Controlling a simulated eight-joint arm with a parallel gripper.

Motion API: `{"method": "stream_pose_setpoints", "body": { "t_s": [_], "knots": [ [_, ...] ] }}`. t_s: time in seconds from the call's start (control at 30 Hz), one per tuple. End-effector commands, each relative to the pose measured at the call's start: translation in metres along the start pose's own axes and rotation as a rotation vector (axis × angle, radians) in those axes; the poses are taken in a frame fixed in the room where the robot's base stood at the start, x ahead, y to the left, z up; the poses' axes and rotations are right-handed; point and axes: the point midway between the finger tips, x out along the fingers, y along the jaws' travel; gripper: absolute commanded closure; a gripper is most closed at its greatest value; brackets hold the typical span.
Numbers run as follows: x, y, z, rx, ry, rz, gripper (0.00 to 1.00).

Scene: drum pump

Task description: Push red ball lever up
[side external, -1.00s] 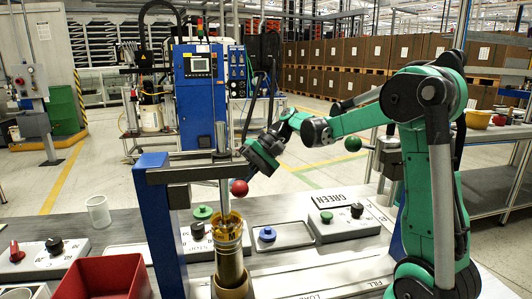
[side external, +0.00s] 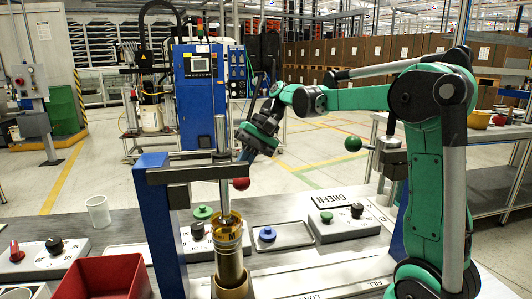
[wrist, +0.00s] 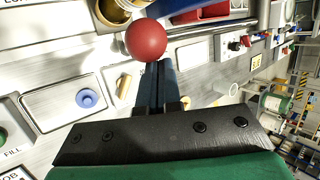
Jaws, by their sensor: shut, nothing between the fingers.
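The red ball (side external: 241,184) of the lever sits below the right end of the grey crossbar (side external: 198,171) at the pump, right of the upright rod (side external: 224,150). It also shows at the top of the wrist view (wrist: 146,39), just beyond my fingertips. The lever's arm behind the ball is mostly hidden. My gripper (side external: 246,160) is shut and empty, with its fingers pointing down just above the ball. The two fingers lie side by side in the wrist view (wrist: 160,68). I cannot tell whether they touch the ball.
A brass cylinder (side external: 229,262) stands under the rod. A blue post (side external: 160,225) carries the crossbar. A red bin (side external: 105,278) is at the front left. Button boxes, a blue knob (side external: 267,234) and a green ball (side external: 352,144) are nearby. Space right of the red ball is open.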

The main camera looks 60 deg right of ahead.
Motion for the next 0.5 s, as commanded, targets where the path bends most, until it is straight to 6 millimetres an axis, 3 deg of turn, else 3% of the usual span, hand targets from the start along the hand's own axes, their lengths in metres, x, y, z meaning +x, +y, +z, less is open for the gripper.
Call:
{"method": "stream_pose_setpoints", "body": {
  "t_s": [0.5],
  "knots": [
    [-0.029,-0.025,0.009,0.064,-0.005,0.230,1.00]
  ]
}}
